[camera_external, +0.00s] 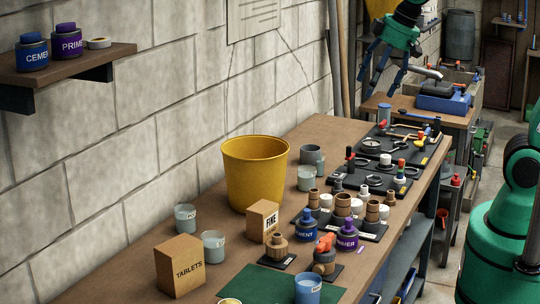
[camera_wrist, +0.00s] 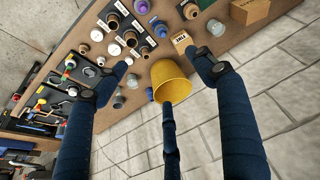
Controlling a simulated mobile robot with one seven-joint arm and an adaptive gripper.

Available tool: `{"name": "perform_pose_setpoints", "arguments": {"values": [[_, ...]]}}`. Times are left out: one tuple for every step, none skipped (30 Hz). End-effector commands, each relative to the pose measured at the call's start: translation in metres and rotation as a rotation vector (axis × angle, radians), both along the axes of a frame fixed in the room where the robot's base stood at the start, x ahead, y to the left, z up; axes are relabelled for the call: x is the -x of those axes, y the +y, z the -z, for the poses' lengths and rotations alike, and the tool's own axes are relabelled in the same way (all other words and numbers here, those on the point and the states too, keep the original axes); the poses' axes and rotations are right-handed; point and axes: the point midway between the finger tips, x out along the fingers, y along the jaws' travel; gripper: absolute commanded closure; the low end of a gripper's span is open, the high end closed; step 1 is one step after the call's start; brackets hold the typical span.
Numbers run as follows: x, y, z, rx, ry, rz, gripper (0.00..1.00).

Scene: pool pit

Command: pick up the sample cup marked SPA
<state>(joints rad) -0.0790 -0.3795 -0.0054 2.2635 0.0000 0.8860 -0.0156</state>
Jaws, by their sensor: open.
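Several pale cups stand on the wooden bench. In the external view, one labelled cup (camera_external: 185,218) is near the wall, left of the yellow bucket, and another labelled cup (camera_external: 213,246) stands right of the TABLETS box. A third pale cup (camera_external: 305,179) is right of the bucket, and a bluish cup (camera_external: 307,289) is at the front edge of the picture. Their labels are too small to read, so I cannot tell which says SPA. My gripper (camera_external: 383,80) is open and empty, high above the bench's far end. In the wrist view its spread fingers (camera_wrist: 163,72) show nothing between them held.
The yellow bucket (camera_external: 255,175) stands tall mid-bench. The TABLETS box (camera_external: 180,266) and FINE box (camera_external: 263,220) stand near the cups. Dark trays of bottles and fittings (camera_external: 370,232) fill the right side. A wall shelf (camera_external: 65,62) juts out at upper left.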

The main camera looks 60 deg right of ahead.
Motion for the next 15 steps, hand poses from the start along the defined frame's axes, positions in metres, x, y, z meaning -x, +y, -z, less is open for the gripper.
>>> {"name": "perform_pose_setpoints", "arguments": {"values": [[-0.012, 0.004, -0.002, 0.001, 0.012, -0.008, 0.31], [-0.019, 0.006, -0.002, 0.002, 0.017, -0.012, 0.31], [-0.028, 0.009, -0.002, 0.002, 0.023, -0.017, 0.31], [-0.034, 0.011, -0.002, 0.004, 0.029, -0.021, 0.31], [-0.041, 0.014, -0.002, 0.004, 0.033, -0.025, 0.31], [-0.050, 0.017, -0.001, 0.006, 0.041, -0.031, 0.31], [-0.057, 0.020, -0.001, 0.007, 0.046, -0.035, 0.31], [-0.064, 0.022, -0.001, 0.007, 0.050, -0.040, 0.31], [-0.072, 0.026, 0.001, 0.008, 0.058, -0.045, 0.31], [-0.079, 0.028, 0.002, 0.009, 0.063, -0.049, 0.31], [-0.086, 0.031, 0.003, 0.009, 0.068, -0.053, 0.31], [-0.095, 0.035, 0.005, 0.011, 0.075, -0.059, 0.31], [-0.101, 0.038, 0.006, 0.011, 0.079, -0.064, 0.31], [-0.108, 0.040, 0.008, 0.013, 0.086, -0.069, 0.31], [-0.117, 0.044, 0.010, 0.014, 0.091, -0.074, 0.31]]}}
